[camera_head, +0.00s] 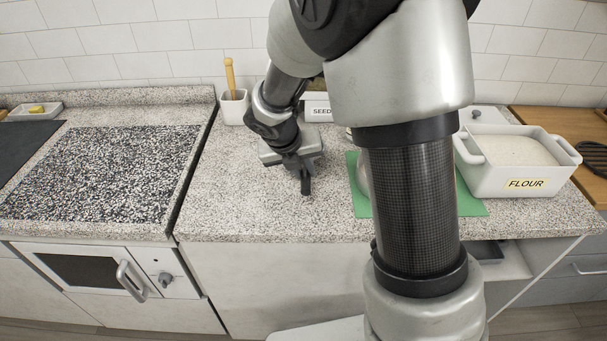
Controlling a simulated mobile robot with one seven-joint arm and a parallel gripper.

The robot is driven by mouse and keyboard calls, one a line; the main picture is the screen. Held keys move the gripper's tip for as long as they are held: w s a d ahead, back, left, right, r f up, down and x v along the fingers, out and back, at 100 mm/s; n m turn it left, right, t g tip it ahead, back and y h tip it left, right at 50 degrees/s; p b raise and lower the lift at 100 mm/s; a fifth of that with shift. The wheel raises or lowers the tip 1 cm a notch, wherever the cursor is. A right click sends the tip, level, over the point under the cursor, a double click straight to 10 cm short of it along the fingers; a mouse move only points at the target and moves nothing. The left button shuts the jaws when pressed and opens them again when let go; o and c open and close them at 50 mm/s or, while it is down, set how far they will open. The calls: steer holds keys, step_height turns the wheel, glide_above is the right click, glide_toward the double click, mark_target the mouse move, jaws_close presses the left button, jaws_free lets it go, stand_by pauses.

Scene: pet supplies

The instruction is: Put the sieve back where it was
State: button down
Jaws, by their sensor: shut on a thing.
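My gripper (306,188) points down over the bare speckled counter in the middle, left of the green mat. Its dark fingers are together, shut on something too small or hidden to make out. I cannot identify the sieve in this view. A pale rounded thing (362,176) shows at the left part of the green mat (471,205), mostly hidden behind my arm. My arm also covers much of the mat and the counter behind it.
A white tub labelled FLOUR (481,182) stands at the right. A box labelled SEED (320,111) and a white pot (235,107) with a wooden handle stand at the back. A dark speckled hob panel (100,172) lies left. Counter around my gripper is clear.

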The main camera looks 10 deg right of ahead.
steer(key=shift+f, duration=0.45)
steer(key=shift+f, duration=0.15)
steer(key=c, duration=1.6)
jaws_free()
